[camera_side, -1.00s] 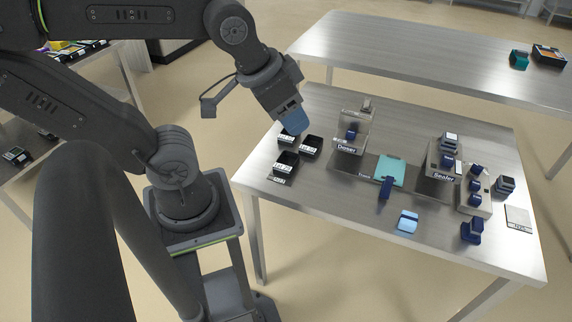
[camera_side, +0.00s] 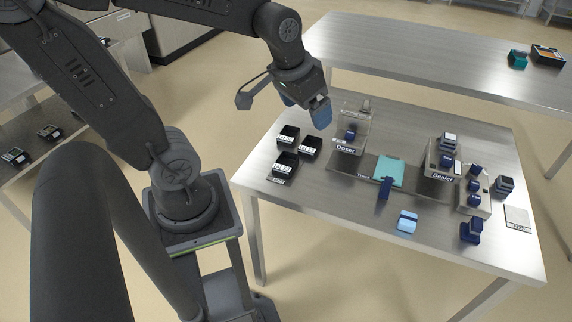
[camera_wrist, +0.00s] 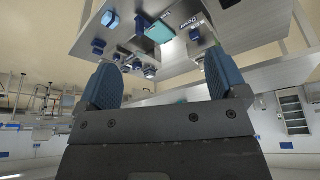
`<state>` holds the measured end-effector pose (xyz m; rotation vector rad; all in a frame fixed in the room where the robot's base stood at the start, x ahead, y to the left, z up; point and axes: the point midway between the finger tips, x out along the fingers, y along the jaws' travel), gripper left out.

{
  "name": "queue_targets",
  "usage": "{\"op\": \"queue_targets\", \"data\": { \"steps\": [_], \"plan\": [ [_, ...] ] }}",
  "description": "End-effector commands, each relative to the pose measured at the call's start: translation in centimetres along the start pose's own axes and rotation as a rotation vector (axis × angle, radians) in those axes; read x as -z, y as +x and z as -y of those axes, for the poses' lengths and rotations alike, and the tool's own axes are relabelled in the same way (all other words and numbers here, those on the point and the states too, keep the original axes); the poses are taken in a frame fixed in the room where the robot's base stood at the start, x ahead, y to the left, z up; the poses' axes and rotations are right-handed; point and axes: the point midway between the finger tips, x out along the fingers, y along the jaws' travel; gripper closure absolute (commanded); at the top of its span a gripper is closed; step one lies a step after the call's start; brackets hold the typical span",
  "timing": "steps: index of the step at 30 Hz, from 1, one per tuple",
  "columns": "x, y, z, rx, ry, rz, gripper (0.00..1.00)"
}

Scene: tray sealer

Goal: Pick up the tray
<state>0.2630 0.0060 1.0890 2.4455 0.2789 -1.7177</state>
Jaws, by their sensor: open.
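Three small black trays with white labels stand at the left end of the near steel table: a back-left tray (camera_side: 288,134), a right tray (camera_side: 311,146) and a front tray (camera_side: 285,163). All three look upright, with open tops. My gripper (camera_side: 304,108) is above and behind them, in the air left of the Doser. Its blue fingers are apart, with nothing between them. In the wrist view my gripper (camera_wrist: 163,80) also shows spread and empty. I cannot make out the black trays in the wrist view.
The clear Doser (camera_side: 350,135) stands right of the trays. A teal plate (camera_side: 390,172) lies on the dark track beside a blue handle (camera_side: 385,187). The Sealer (camera_side: 440,160) and blue-knobbed units are farther right.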

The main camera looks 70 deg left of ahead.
Motion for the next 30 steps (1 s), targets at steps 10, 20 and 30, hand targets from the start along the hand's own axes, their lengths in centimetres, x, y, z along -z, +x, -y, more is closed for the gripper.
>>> {"op": "queue_targets", "data": {
  "steps": [10,20,30],
  "plan": [
    [3.0,11.7,10.8,0.085,-0.359,0.228,0.08],
    [1.0,18.1,16.7,0.103,-0.541,0.332,0.08],
    [-0.9,23.2,16.9,0.102,-0.548,0.341,0.08]
  ]
}}
